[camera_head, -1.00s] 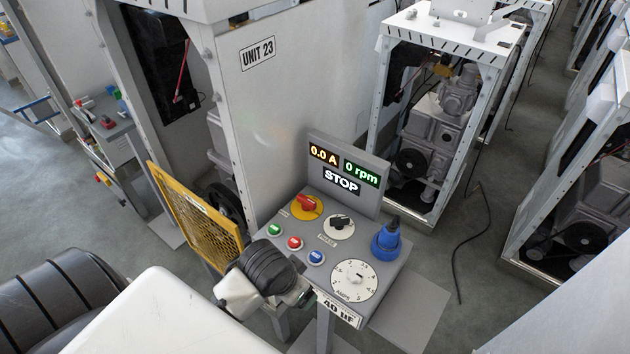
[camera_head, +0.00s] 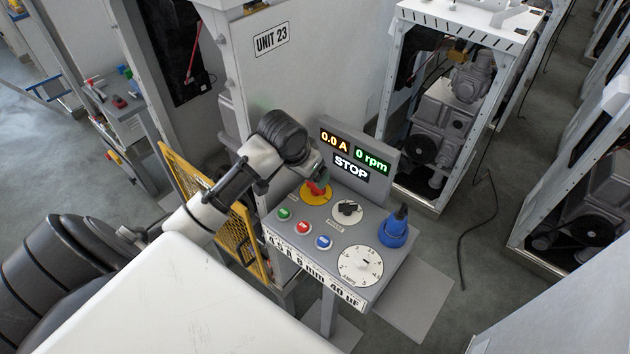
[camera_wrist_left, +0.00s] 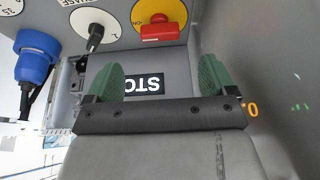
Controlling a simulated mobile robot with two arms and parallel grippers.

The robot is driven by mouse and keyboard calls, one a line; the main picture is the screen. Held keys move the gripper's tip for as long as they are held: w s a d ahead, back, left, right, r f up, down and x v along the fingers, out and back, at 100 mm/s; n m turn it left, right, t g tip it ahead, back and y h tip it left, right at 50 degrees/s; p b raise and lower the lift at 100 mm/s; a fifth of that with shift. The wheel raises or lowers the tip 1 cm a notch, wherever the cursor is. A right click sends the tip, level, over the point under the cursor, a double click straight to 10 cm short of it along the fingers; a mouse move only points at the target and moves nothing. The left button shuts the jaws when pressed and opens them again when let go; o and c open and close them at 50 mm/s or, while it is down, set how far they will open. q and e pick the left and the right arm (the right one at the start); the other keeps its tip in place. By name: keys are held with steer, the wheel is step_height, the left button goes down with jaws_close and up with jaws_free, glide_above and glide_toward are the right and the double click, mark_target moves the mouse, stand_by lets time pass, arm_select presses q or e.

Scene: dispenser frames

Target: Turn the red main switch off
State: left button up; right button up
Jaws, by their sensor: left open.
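The red main switch (camera_head: 317,187) sits on a yellow round plate at the upper left of the sloped grey panel. My left gripper (camera_head: 314,176) is right above it and partly covers it in the head view. In the upside-down left wrist view, the red switch (camera_wrist_left: 160,30) lies beyond the tips of my two green fingers. The left gripper (camera_wrist_left: 158,70) is open with nothing between its fingers. An "ON" mark shows beside the switch. I cannot tell whether a finger touches it. The display (camera_head: 352,163) reads 0.0 A, 0 rpm and STOP. My right gripper is not in view.
A black selector knob (camera_head: 347,209) is just right of the switch. Green, red and blue buttons (camera_head: 304,228), a white dial (camera_head: 360,265) and a blue plug (camera_head: 394,230) share the panel. A yellow mesh guard (camera_head: 232,235) stands left. The upright display housing borders the switch behind.

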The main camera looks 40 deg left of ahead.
arm_select(q)
steer(key=p+x, duration=0.1)
steer(key=x, duration=0.7)
steer(key=c, duration=0.9)
